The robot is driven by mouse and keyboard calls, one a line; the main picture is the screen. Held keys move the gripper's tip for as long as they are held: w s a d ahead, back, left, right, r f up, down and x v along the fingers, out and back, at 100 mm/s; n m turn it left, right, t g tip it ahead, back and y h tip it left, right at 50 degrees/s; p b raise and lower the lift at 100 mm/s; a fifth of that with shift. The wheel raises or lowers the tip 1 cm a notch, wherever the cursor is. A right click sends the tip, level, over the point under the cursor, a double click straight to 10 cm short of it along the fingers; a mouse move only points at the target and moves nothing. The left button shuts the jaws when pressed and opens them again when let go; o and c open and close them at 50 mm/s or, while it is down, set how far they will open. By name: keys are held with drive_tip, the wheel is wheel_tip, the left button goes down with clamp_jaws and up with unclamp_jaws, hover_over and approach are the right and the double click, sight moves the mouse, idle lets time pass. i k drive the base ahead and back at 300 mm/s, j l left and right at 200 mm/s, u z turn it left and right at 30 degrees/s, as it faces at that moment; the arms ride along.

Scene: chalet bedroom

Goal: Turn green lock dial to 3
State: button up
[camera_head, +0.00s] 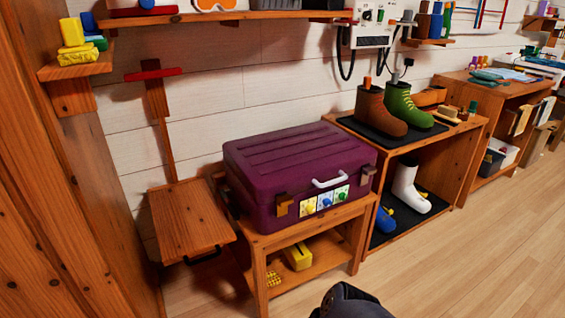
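A purple suitcase (292,160) lies closed on a low wooden stand in the middle of the view. Its front has a white handle (329,182) and a row of three small lock dials below it. The dials are yellow (308,207), blue (326,202) and green (342,194), from left to right. The green lock dial is the rightmost one. Its numbers and setting are too small to read. A dark rounded part, likely of my arm, shows at the bottom edge, well below the suitcase. My gripper's fingers are not in view.
A shoe rack (452,173) with boots stands to the right. A wooden panel with a black handle (202,256) is at the left. The floor (450,270) in front is clear.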

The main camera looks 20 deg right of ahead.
sight(343, 196)
drive_tip(key=i+l+z, duration=0.15)
drive_tip(key=i+z, duration=0.25)
drive_tip(key=i+l+z, duration=0.1)
drive_tip(key=i+z, duration=0.25)
